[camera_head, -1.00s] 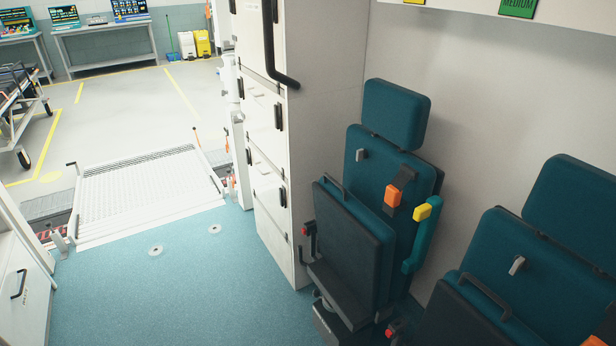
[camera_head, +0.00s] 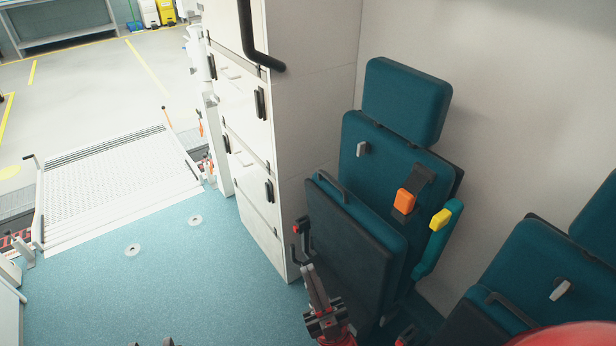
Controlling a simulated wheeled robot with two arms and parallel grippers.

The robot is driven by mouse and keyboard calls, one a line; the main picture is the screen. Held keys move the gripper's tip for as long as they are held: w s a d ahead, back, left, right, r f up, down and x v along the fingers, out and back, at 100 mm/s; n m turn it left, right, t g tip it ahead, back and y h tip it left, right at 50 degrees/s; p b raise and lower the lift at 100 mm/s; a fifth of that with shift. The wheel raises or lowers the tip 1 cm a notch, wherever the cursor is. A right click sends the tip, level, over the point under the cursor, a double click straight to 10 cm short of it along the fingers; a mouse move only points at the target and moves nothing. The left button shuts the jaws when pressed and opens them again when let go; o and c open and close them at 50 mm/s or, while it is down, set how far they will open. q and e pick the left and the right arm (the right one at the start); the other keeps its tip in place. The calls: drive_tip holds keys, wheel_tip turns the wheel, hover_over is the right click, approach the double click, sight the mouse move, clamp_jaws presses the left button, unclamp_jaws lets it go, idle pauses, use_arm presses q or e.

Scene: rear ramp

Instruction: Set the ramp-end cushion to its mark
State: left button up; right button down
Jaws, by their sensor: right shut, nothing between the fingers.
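The ramp-end cushion (camera_head: 352,243) is the dark teal folded pad of the seat nearer the ramp. It stands nearly upright against the teal backrest (camera_head: 375,160), with a grey handle along its top edge. My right gripper (camera_head: 311,272) is shut and empty, pointing up in front of the cushion's lower left edge. I cannot tell whether it touches the cushion. A red knob (camera_head: 296,230) and a dark hook sit just above it at the seat's left side. I cannot make out the mark. Only dark tips at the bottom edge, probably my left gripper (camera_head: 151,343), show.
A white cabinet (camera_head: 240,135) with black handles stands just left of the seat. A second teal seat (camera_head: 535,275) is at the right. An orange buckle (camera_head: 404,201) and yellow tab (camera_head: 440,220) are on the nearer seat. The blue floor (camera_head: 165,275) toward the ramp (camera_head: 115,180) is clear.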

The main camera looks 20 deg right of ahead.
drive_tip(key=w+a+f+n+g+h, duration=0.3)
drive_tip(key=w+a+f+g+h, duration=0.15)
drive_tip(key=w, duration=0.55)
drive_tip(key=w+a+f+n+g+h, duration=0.2)
drive_tip(key=w+a+f+g+h, duration=0.25)
drive_tip(key=w, duration=0.55)
drive_tip(key=m+g+h+p, duration=0.2)
drive_tip(key=m+h, duration=0.2)
drive_tip(key=h, duration=0.9)
approach(321, 174)
drive_tip(key=w+a, duration=0.1)
drive_tip(key=w, duration=0.3)
drive_tip(key=shift+w+d+p, duration=0.2)
drive_tip(key=shift+w+d, duration=0.1)
drive_tip(key=shift+d, duration=0.5)
drive_tip(key=shift+w+d+p, duration=0.2)
drive_tip(key=shift+w+d, duration=0.1)
drive_tip(key=shift+d, duration=0.55)
